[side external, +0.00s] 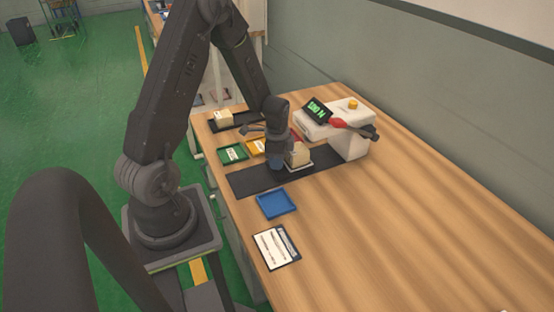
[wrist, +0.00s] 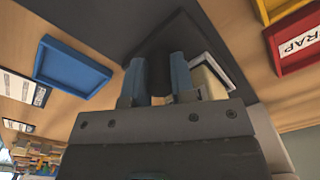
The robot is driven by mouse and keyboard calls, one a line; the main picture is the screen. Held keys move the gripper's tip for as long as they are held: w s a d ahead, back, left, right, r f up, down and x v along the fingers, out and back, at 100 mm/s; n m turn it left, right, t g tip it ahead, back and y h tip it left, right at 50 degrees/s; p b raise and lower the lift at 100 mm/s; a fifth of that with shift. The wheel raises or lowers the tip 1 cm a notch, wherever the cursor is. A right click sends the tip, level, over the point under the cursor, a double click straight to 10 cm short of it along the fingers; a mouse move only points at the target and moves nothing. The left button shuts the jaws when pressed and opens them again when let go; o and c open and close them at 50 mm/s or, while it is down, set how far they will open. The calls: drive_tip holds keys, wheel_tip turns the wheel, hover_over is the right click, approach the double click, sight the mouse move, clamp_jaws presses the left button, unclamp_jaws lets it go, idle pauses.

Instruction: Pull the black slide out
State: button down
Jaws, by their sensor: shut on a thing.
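The black slide (side external: 250,183) is a flat dark strip on the wooden table, running beneath the white machine. In the wrist view its dark surface (wrist: 120,22) lies beyond the fingers. My gripper (side external: 281,160) is low over the strip, just left of a beige block (side external: 299,155) on a pale plate. In the wrist view my gripper (wrist: 160,66) has its blue fingers closed about a dark upright piece, which looks like part of the slide. The block shows partly beside the right finger (wrist: 210,82). The exact contact is hidden in the side view.
The white machine (side external: 350,142) carries a green-lit display (side external: 317,110) and a red-and-black handle. A blue tray (side external: 276,204) and a printed card (side external: 275,247) lie nearer. The table's right is clear.

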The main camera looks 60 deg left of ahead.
drive_tip(key=shift+s, duration=0.1)
drive_tip(key=s, duration=0.9)
drive_tip(key=c, duration=1.3)
unclamp_jaws()
drive_tip(key=shift+s, duration=0.1)
drive_tip(key=shift+o, duration=0.3)
drive_tip(key=shift+r, duration=0.15)
